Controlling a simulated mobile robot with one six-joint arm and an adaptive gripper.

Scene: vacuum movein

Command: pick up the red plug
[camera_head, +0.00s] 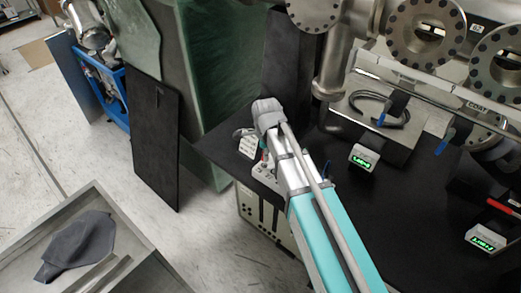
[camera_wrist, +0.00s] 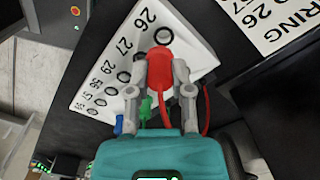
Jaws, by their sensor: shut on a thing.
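The red plug (camera_wrist: 160,66) shows in the wrist view, upright in the picture between the two grey fingers of my gripper (camera_wrist: 161,74). The fingers are shut on its sides. Behind it is a white panel (camera_wrist: 110,72) with a row of dark round holes and printed numbers. I cannot tell whether the plug's tip touches the panel or is in a hole. A red cable (camera_wrist: 206,112) hangs at the right finger. In the head view my arm hides most of the gripper and the plug.
A green plug (camera_wrist: 145,108) and a blue plug (camera_wrist: 119,124) are close to the left finger. In the head view a black table (camera_head: 335,205) holds metal flanged pipework (camera_head: 425,35) and small boxes with green displays (camera_head: 364,158). A grey tray (camera_head: 150,250) is at lower left.

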